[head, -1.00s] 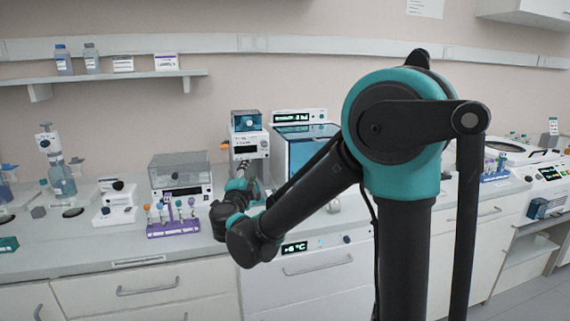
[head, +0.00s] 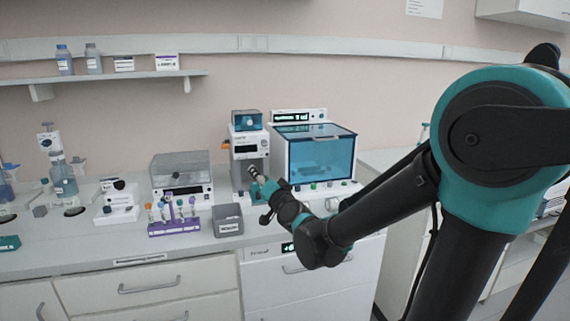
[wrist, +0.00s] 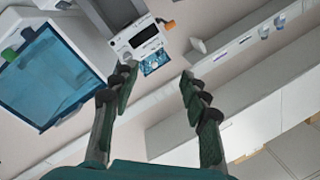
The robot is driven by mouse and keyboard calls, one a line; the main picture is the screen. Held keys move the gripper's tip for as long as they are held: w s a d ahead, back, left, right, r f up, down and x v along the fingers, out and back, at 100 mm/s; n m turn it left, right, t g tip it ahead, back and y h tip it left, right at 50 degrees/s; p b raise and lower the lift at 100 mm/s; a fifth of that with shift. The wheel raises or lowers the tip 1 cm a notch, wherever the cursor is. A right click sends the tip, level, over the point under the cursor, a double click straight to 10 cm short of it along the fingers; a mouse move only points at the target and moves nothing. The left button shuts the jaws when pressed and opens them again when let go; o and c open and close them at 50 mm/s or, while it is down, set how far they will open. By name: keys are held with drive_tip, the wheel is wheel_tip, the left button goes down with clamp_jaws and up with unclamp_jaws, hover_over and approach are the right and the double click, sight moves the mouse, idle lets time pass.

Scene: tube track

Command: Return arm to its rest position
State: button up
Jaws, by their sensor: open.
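My arm (head: 400,195) reaches in from the right of the head view, over the bench's front edge. My gripper shows in the wrist view (wrist: 160,80), with its two dark fingers apart and nothing between them. In the head view its end points towards the small white device (head: 249,145) with a blue-topped lid; the fingertips are too small there to tell contact. The wrist view is tilted and shows that device (wrist: 138,38) beyond the left finger.
A blue-windowed cabinet (head: 322,158) stands right of the device. A grey box (head: 228,220), a purple rack (head: 174,228) with several tubes and a clear-lidded machine (head: 181,175) stand to the left. A shelf (head: 110,76) holds bottles and boxes.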

drive_tip(key=s+d+f+n+g+h, duration=0.3)
drive_tip(key=s+d+f+g+h, duration=0.4)
drive_tip(key=s+d+f, duration=1.6)
drive_tip(key=d+f+g, duration=0.3)
drive_tip(key=f+g, duration=0.1)
drive_tip(key=g, duration=0.1)
drive_tip(key=shift+s+d+f+n+g+h, duration=0.25)
drive_tip(key=shift+s+d+n+g+h, duration=0.05)
drive_tip(key=shift+s+d+h, duration=0.1)
drive_tip(key=shift+a, duration=0.1)
